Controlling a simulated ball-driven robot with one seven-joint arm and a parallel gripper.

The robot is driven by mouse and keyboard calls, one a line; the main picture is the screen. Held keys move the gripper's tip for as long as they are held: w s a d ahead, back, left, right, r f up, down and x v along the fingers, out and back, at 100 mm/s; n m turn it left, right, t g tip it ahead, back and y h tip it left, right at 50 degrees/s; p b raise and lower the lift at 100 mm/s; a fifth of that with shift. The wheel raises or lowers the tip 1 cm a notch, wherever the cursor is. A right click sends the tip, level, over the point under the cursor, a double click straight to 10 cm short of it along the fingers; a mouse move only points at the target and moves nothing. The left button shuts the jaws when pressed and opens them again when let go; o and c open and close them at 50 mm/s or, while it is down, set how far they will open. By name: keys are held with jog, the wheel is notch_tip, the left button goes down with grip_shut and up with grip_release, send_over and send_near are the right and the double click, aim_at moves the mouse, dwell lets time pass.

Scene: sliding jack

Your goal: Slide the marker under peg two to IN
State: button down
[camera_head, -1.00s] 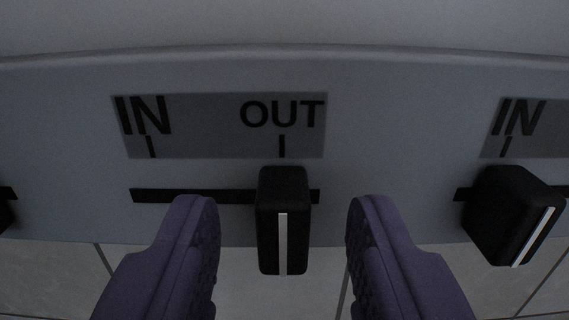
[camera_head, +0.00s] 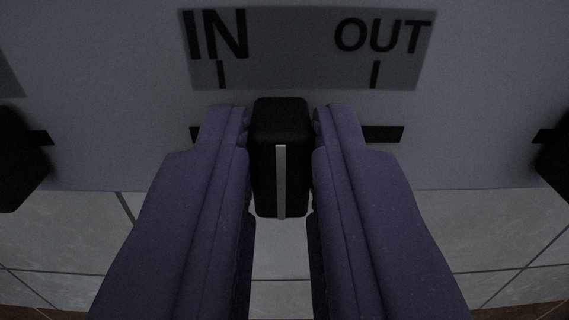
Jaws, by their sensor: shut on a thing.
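The marker (camera_head: 266,165) is a black block with a pale vertical line on its front. It rides on a dark horizontal slot (camera_head: 384,134) in the grey panel. Above the slot is a darker plate (camera_head: 290,70) with IN on the left and OUT on the right, each with a tick below. The marker stands between the two ticks, somewhat nearer the IN tick. My gripper (camera_head: 281,130) has its two purple fingers shut on the marker, one on each side. The fingers hide part of the slot. No peg is in view.
A similar black block (camera_head: 14,160) shows at the left edge and another (camera_head: 555,163) at the right edge, both cut off. Pale floor tiles (camera_head: 480,230) lie below the panel. The slot is clear to the right of my fingers.

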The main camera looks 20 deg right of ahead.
jog(key=shift+w+a, duration=0.2)
jog(key=shift+a, duration=0.35)
jog(key=shift+w+a, duration=0.15)
jog(key=shift+a, duration=0.4)
jog(key=c, duration=1)
grip_release()
jog(key=shift+a, duration=0.15)
jog(key=shift+c, duration=0.2)
jog(key=p+v, duration=0.1)
jog(key=v, duration=0.6)
jog(key=shift+s, duration=0.35)
